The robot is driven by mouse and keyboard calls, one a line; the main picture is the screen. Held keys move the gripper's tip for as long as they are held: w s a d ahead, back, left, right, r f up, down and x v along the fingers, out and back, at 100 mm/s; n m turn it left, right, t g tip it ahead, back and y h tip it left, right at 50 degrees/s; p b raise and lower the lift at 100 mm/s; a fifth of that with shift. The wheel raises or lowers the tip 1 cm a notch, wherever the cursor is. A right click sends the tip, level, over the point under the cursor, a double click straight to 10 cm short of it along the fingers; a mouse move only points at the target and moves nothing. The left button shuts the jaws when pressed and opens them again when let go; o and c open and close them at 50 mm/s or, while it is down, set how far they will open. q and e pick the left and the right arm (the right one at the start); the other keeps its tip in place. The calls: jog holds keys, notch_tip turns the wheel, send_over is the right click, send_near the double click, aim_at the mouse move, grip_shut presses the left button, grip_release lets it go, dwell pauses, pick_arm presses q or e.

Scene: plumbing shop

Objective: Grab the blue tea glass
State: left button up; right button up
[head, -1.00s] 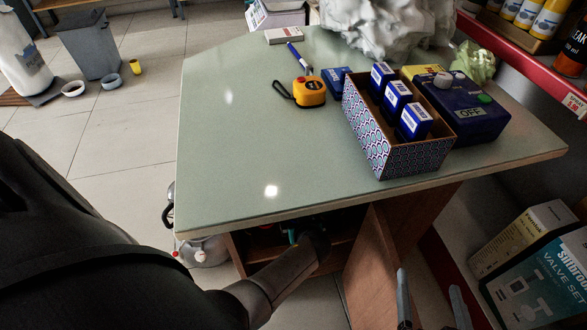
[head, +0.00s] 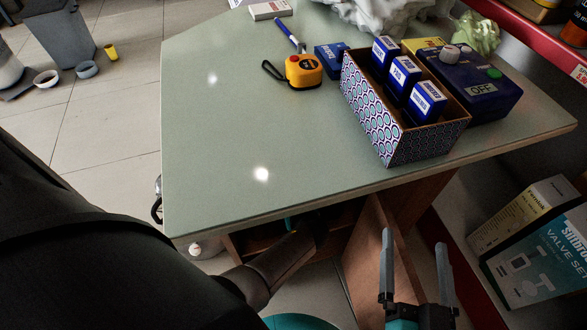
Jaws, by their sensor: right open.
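I see no blue tea glass in the head view. The blue things on the table (head: 215,140) are small boxes and a dark blue device, not a glass. My right gripper (head: 415,250) is at the bottom right, below the table's front edge. Its two grey fingers point up and stand apart, with nothing between them. My left arm crosses the lower left, and its far end goes under the table top, where the left gripper's fingers are hidden.
A patterned box (head: 400,140) holds several blue cartons. A yellow tape measure (head: 303,71), a blue pen (head: 287,33) and a dark blue device (head: 475,85) lie nearby. Valve cartons (head: 540,255) stand at the lower right. The table's left and front part is clear.

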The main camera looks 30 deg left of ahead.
pick_arm(q)
jog(key=c, duration=1.1)
jog(key=shift+c, duration=0.2)
jog(key=shift+a+r, duration=0.1)
jog(key=shift+r, duration=0.05)
